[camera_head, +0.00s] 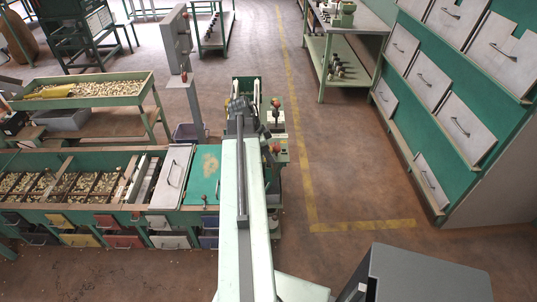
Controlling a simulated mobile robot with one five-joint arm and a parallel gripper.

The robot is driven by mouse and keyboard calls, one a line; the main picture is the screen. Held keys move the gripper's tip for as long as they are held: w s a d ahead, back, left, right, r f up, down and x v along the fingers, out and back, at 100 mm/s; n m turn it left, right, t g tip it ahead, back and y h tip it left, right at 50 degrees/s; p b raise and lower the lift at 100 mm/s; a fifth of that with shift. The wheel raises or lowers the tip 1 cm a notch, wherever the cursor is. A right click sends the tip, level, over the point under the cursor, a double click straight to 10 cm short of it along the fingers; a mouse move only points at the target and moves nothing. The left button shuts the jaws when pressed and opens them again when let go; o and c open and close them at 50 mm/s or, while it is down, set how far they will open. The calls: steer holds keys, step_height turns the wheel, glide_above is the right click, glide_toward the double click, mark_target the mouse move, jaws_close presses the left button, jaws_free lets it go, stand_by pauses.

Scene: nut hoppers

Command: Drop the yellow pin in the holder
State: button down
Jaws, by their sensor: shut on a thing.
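My long pale arm reaches from the bottom middle up to a green-framed machine. My gripper (240,104) is the dark grey end at its far tip, over the machine's upper left part. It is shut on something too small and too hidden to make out. I cannot pick out the yellow pin or its holder in this view. The arm covers part of the machine (277,187).
A long green hopper bench (75,159) with nuts and coloured drawers stands at left, a nut-filled tray table (148,91) behind it. Green cabinets with grey doors (462,127) stand at right. A grey box (430,275) is at bottom right. The yellow-lined floor (345,160) between is clear.

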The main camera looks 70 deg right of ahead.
steer(key=shift+f+b, duration=1.45)
steer(key=shift+f, duration=0.15)
steer(key=c, duration=1)
jaws_free()
steer(key=shift+c, duration=0.2)
steer(key=shift+r, duration=0.1)
steer(key=p+v, duration=0.7)
steer(key=shift+r, duration=0.35)
